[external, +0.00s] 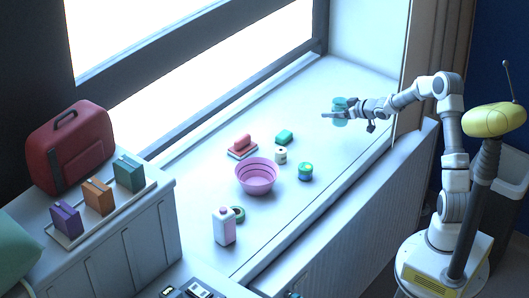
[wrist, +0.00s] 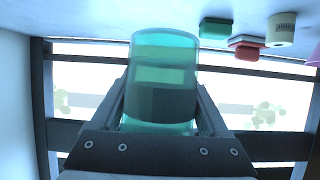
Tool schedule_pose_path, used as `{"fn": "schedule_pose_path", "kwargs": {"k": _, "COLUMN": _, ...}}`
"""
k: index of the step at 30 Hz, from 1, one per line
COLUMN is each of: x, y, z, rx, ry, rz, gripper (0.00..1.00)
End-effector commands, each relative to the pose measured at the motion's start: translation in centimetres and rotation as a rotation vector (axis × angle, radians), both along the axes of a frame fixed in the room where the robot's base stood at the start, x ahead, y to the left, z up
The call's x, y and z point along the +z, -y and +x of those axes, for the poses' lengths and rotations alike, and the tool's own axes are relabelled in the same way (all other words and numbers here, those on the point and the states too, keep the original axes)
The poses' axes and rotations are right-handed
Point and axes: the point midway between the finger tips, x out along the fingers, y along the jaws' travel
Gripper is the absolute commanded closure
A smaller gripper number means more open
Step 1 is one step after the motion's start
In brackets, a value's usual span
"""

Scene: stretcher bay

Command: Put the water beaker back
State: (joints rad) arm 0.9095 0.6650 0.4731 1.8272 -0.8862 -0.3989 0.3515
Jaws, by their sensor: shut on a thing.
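The water beaker (wrist: 163,75) is a teal, see-through cylinder. In the wrist view it stands between the two fingers of my gripper (wrist: 163,110), which is shut on it. In the external view my gripper (external: 335,114) is at the far right end of the white sill, with the teal beaker (external: 340,103) at its fingertips. I cannot tell whether the beaker's base touches the sill. A green ring-shaped thing (external: 237,214) lies flat on the sill behind a white bottle.
The sill is clear between these and my gripper.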

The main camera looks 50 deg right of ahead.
Motion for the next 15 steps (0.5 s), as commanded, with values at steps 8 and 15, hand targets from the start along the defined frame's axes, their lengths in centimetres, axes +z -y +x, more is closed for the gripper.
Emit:
{"fn": "schedule_pose_path", "kwargs": {"k": 8, "x": 2.1, "y": 2.2, "z": -5.0, "rx": 0.064, "ry": -0.001, "rz": 0.000, "gripper": 0.86}}
{"fn": "schedule_pose_path", "kwargs": {"k": 15, "x": 1.4, "y": 1.6, "z": -5.5, "rx": 0.090, "ry": 0.001, "rz": -0.002, "gripper": 0.86}}
